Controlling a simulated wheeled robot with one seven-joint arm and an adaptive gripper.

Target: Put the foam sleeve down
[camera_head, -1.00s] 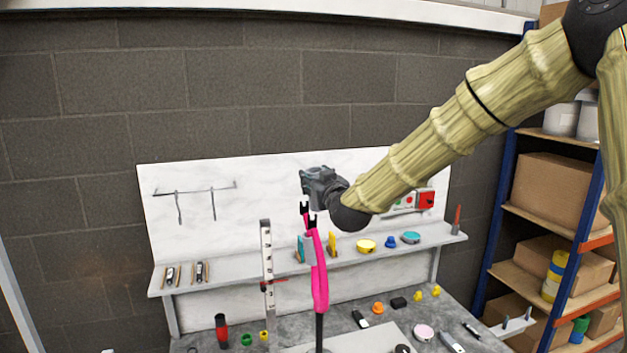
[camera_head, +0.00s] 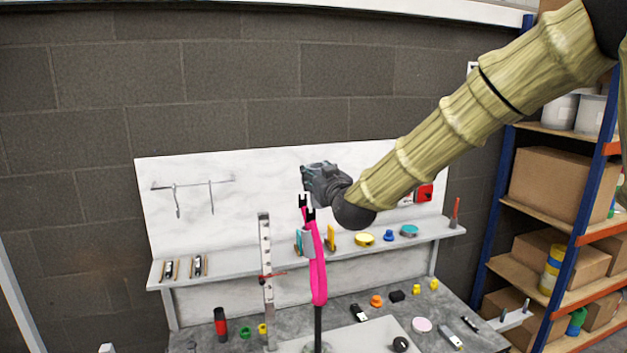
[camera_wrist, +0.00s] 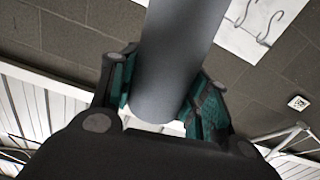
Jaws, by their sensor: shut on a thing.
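My gripper (camera_head: 314,178) is raised in front of the white back panel, above the top of a pink frame (camera_head: 318,275). In the wrist view my gripper (camera_wrist: 165,100) is shut on a plain grey cylinder, the foam sleeve (camera_wrist: 177,50). The sleeve sits between the teal finger pads, one end close to the palm, and runs out of the top of the picture. In the head view I cannot clearly make out the held sleeve.
The pink frame stands upright on a dark post. A shelf (camera_head: 385,250) with small coloured items runs behind it. The bench below holds several small parts and a pale plate (camera_head: 372,338). Hooks (camera_head: 210,195) hang at left; a loaded rack (camera_head: 535,222) stands at right.

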